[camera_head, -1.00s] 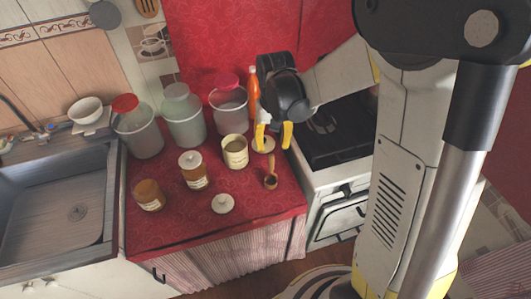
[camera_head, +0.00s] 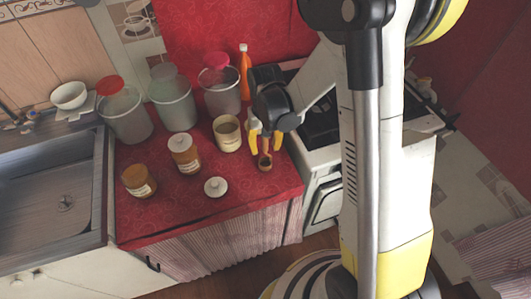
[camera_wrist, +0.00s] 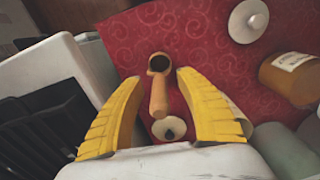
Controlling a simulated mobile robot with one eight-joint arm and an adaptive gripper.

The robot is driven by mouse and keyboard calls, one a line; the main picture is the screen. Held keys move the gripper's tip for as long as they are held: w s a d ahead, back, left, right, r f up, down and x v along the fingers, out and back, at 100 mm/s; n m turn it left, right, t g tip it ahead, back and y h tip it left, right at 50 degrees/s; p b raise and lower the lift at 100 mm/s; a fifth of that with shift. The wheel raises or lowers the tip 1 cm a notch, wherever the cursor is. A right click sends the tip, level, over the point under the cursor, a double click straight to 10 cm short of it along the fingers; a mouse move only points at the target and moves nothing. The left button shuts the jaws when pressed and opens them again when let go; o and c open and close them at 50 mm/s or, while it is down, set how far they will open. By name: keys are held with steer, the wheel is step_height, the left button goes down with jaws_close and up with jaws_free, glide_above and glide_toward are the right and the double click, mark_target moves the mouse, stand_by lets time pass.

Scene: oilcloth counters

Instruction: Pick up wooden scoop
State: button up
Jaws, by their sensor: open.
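The wooden scoop (camera_head: 265,161) lies on the red counter near its right edge, below my gripper (camera_head: 265,145) in the head view. In the wrist view the wooden scoop (camera_wrist: 158,95) lies between the two yellow fingers of my gripper (camera_wrist: 160,97), its dark hollow bowl at the far end and its handle running toward the palm. The fingers are open, with a gap on each side of the scoop. In the head view the handle is partly hidden by the gripper.
A pale lid (camera_wrist: 168,129) lies near the scoop handle. An open cream canister (camera_head: 227,134) stands left of my gripper, with an orange bottle (camera_head: 245,72) behind. Another lid (camera_head: 215,187) lies in front.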

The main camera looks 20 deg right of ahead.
jaws_close()
steer(key=shift+r, duration=0.1)
steer(key=shift+r+p, duration=0.3)
steer(key=shift+r, duration=0.2)
steer(key=s+d+r+p, duration=0.4)
steer(key=s+d+r, duration=0.2)
steer(key=d+r, duration=0.4)
